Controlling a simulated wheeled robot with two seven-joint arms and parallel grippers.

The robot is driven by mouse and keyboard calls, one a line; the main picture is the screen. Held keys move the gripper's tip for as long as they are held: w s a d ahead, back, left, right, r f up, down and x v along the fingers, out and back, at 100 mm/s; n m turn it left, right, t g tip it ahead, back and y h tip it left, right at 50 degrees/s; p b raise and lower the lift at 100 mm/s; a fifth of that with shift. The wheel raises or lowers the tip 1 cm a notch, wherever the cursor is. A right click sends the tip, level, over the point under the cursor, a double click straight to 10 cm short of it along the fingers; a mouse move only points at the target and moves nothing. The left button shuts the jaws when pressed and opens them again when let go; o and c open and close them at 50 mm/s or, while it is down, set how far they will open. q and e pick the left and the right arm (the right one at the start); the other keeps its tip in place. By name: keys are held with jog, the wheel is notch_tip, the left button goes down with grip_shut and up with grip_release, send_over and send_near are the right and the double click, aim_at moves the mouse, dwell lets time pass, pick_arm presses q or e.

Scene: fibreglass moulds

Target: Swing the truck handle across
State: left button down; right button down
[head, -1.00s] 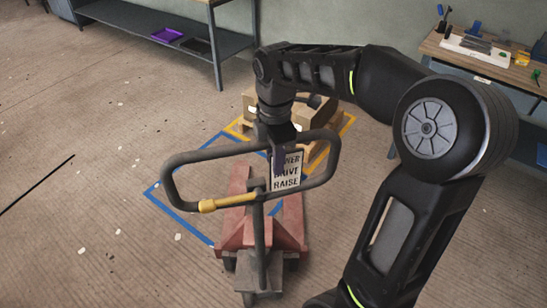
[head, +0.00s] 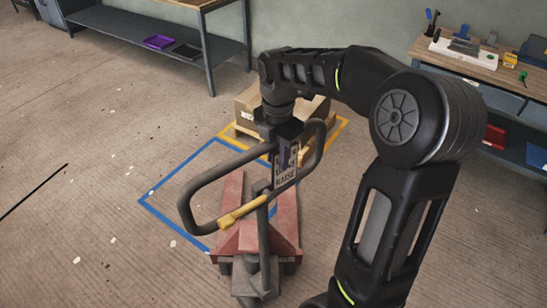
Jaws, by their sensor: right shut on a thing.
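The truck handle (head: 196,186) is a dark grey loop with a yellow lever (head: 243,211) and a small lettered plate (head: 286,172). It stands on a shaft at the near end of the red pallet truck (head: 286,222). The loop is turned at an angle, its left end nearer to me. My right gripper (head: 285,150) reaches down from above and is shut on the far bar of the handle, beside the plate. Its fingertips are partly hidden by the bar and plate. My left gripper is not in view.
A pallet with cardboard boxes (head: 245,108) stands in a yellow floor outline beyond the truck. A blue floor outline (head: 166,223) lies left of it. A workbench (head: 478,66) with tools is at the right, a shelf table (head: 128,30) at the back left. The left floor is mostly clear.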

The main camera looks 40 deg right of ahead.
jog(key=shift+w+d, duration=0.1)
jog(key=shift+d, duration=0.35)
jog(key=shift+d+r, duration=0.1)
jog(key=shift+r, duration=0.05)
jog(key=d+n, duration=0.1)
jog(key=w+d+n+p, duration=0.1)
jog(key=n, duration=0.1)
jog(key=shift+w, duration=0.3)
